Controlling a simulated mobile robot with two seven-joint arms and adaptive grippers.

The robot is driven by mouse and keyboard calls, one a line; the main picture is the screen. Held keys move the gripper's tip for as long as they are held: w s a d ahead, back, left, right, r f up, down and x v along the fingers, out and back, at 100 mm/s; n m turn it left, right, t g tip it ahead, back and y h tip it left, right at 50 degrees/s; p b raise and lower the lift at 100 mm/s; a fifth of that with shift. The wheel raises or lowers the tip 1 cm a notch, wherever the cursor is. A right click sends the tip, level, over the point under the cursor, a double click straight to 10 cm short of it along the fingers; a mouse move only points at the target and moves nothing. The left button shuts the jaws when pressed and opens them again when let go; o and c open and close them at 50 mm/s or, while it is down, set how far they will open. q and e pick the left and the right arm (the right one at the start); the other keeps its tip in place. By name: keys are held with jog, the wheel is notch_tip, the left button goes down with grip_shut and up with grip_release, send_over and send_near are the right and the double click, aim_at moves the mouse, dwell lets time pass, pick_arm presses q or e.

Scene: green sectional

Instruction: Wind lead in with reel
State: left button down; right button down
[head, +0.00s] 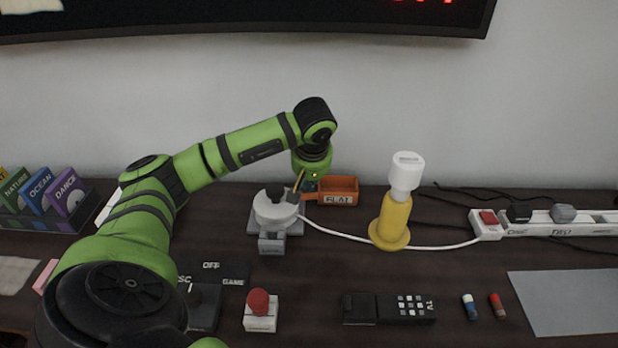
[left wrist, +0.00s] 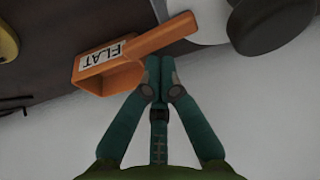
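The reel (head: 275,208) is a pale round drum on a grey stand, left of the table's middle. A white lead (head: 440,247) runs from it to the right, past the yellow stand, to the white power strip (head: 487,228). My left gripper (head: 303,187) is just behind and right of the reel, partly hidden. In the left wrist view the fingertips (left wrist: 160,66) are together, with nothing visible between them, close beside the orange FLAT tray (left wrist: 108,76). A dark rounded part (left wrist: 268,24) lies to their right over a pale surface. My right gripper is not in view.
A yellow stand with a white top (head: 396,212) stands right of the reel. A red-knobbed box (head: 260,312), a remote (head: 390,309) and two small batteries (head: 484,306) lie in front. Coloured cases (head: 45,195) stand at left. A grey sheet (head: 570,300) lies front right.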

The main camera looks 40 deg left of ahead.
pick_arm(q)
jog(key=shift+s+d+m, duration=0.15)
jog(key=shift+d+m, duration=0.1)
jog(key=shift+m, duration=0.15)
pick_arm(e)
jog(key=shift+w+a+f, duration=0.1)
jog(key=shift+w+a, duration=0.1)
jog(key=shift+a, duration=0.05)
pick_arm(q)
jog(key=shift+s+d+m, duration=0.15)
jog(key=shift+d+m, duration=0.1)
jog(key=shift+m, duration=0.15)
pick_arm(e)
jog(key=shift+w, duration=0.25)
